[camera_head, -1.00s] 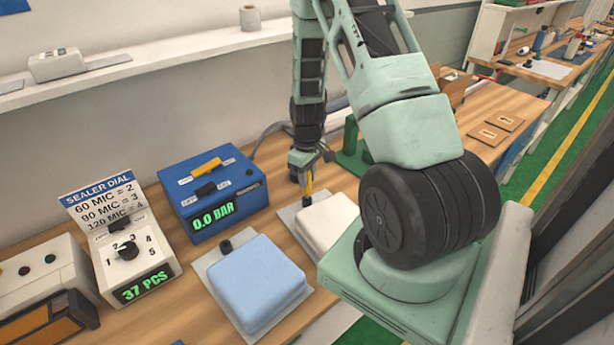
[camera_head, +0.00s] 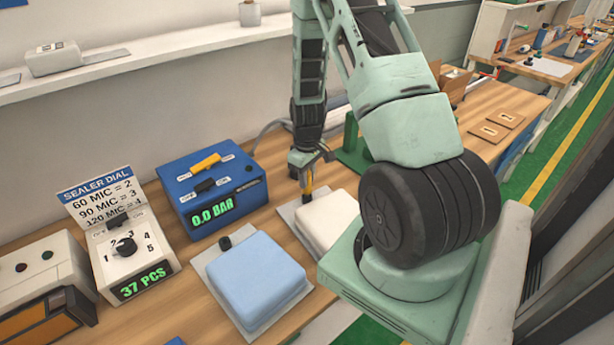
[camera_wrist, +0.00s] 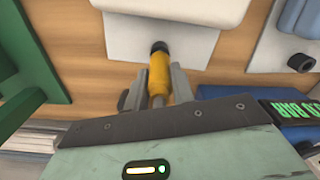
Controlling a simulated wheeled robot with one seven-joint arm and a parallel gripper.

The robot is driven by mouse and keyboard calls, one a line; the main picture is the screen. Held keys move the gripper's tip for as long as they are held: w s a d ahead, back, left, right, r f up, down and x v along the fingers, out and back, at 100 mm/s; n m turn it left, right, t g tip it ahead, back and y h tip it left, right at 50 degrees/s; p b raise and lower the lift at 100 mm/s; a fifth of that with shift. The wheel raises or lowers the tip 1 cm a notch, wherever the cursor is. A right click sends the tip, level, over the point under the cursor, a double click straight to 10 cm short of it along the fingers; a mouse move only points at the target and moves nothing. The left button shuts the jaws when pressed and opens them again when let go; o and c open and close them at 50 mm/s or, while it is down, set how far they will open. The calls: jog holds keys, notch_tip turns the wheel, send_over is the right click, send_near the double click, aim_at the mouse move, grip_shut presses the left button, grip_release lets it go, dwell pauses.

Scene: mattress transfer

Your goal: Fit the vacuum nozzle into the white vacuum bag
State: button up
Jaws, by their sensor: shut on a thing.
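The vacuum nozzle (camera_wrist: 159,72) is yellow with a black tip. My gripper (camera_wrist: 158,92) is shut on it in the wrist view. The nozzle's tip is at the black port (camera_wrist: 159,47) on the flap of the white vacuum bag (camera_wrist: 185,8); whether it is seated inside cannot be told. My arm hides part of the bag's right side.
A blue bag (camera_head: 255,277) with a black port lies nearer on the bench. The blue vacuum unit (camera_head: 212,190) reads 0.0 BAR. The sealer dial box (camera_head: 127,250) stands left of it. A green stand (camera_head: 352,148) is just behind the white bag.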

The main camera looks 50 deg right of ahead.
jog(key=shift+f+b, duration=0.5)
jog(key=shift+f, duration=0.2)
jog(key=o, duration=1.1)
jog(key=shift+r, duration=0.1)
notch_tip(320, 180, up, 17)
jog(key=shift+r+b, duration=0.15)
jog(key=shift+b, duration=1.05)
jog(key=a+r+n, duration=0.3)
jog(key=a, duration=2.1)
jog(key=s+a+n, duration=0.1)
jog(key=s+a, duration=0.4)
jog(key=s+a+n, duration=0.2)
jog(key=s+a, duration=0.4)
jog(key=s+a+n, duration=0.1)
jog(key=s+a, duration=0.4)
jog(key=s, duration=0.1)
jog(key=shift+a+r+y, duration=0.15)
jog(key=shift+a+y, duration=0.15)
